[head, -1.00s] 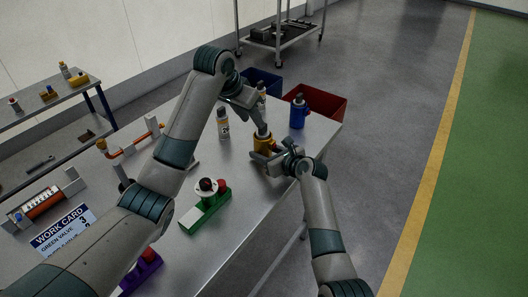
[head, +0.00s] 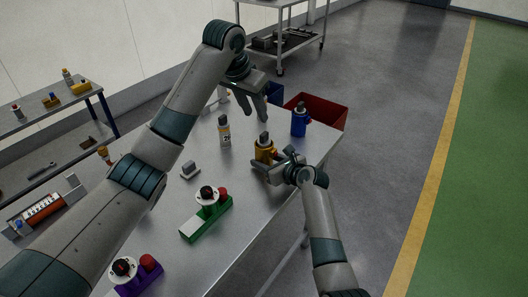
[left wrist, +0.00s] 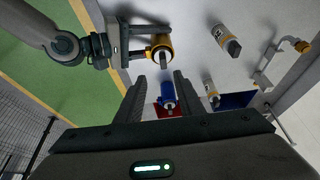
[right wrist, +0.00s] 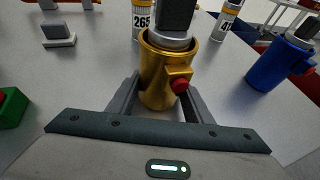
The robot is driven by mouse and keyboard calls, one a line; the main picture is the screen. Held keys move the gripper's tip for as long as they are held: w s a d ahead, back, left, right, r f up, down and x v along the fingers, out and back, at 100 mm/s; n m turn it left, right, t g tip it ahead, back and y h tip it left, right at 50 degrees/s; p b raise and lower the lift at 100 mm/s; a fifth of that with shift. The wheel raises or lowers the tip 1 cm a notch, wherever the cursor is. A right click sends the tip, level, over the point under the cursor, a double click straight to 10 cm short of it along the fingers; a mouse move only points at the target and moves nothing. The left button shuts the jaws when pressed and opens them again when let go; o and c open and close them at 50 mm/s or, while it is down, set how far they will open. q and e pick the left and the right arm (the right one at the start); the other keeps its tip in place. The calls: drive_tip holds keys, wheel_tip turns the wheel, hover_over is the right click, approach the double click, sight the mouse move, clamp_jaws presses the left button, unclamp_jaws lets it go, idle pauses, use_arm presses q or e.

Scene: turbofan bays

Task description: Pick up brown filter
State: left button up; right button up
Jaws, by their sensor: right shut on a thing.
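No plainly brown filter stands out. An orange-brown cylinder (head: 43,207) lies in a grey cradle at the left. A gold canister (head: 264,152) stands at the table's right edge, with a dark-capped grey piece (right wrist: 174,18) seated in its mouth. My right gripper (head: 282,172) is shut around the canister's lower body, as the right wrist view shows. My left gripper (head: 255,112) is open and empty above and behind the canister; its fingers stand apart in the left wrist view (left wrist: 160,82). Two white dark-capped bottles stand nearby, one in front (head: 224,130) and one behind (head: 223,93), partly hidden.
A blue canister (head: 299,120) stands at the far right corner, before a red bin (head: 325,110). A green base (head: 207,218) and a purple base (head: 140,278) carry round and red parts. A small grey block (head: 190,171) sits mid-table. The floor on the right is clear.

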use_arm(q)
hover_over(263, 134)
drive_tip(key=s, duration=0.3)
wheel_tip(263, 134, down, 6)
drive_tip(key=shift+w+a+f, duration=0.15)
drive_tip(key=shift+w+a, duration=0.1)
drive_tip(key=shift+a, duration=0.2)
drive_tip(key=shift+w+a+x, duration=0.1)
drive_tip(key=shift+x, duration=1.2)
drive_tip(key=shift+w+a+x, duration=0.1)
drive_tip(key=shift+a+x, duration=0.05)
drive_tip(key=shift+x, duration=1.15)
clamp_jaws()
